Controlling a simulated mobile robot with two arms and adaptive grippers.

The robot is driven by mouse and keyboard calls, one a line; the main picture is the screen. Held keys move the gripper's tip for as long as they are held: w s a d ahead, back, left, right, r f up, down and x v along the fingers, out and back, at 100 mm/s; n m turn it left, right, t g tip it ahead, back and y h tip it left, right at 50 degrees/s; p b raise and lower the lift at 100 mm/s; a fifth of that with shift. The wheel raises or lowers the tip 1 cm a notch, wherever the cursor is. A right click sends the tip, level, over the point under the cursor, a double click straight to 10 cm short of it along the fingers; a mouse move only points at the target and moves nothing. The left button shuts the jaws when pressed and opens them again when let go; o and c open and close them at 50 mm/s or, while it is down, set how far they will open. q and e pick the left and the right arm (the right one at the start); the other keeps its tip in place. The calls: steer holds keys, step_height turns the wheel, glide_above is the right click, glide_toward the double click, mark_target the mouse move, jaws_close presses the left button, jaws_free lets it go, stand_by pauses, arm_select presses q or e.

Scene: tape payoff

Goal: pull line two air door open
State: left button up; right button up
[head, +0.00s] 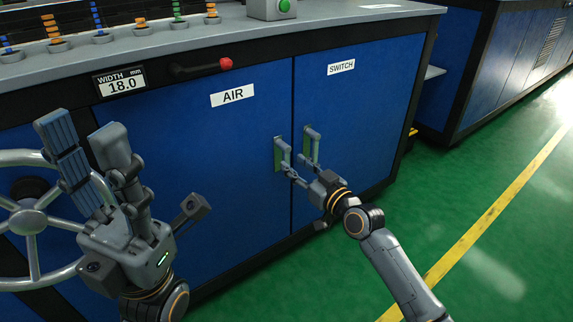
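The blue AIR door (215,165) is a cabinet front under a white AIR label and looks shut, flush with the SWITCH door (345,115) beside it. Its grey upright handle (281,152) sits on a green plate at the door's right edge. My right gripper (296,165) is at the lower end of this handle, its fingers apart, one overlapping the handle in the picture. Contact is too small to tell. My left gripper (85,135) is raised at the left, fingers spread and empty, in front of the cabinet.
The SWITCH door's handle (312,145) is close to the right of my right gripper. A spoked handwheel (30,218) is behind my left gripper. A red-knobbed lever (226,64) is above the AIR label. Green floor (480,190) is clear at the right.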

mark_target(288, 159)
steer(key=shift+b+x, duration=0.75)
steer(key=shift+x, duration=1.6)
jaws_close()
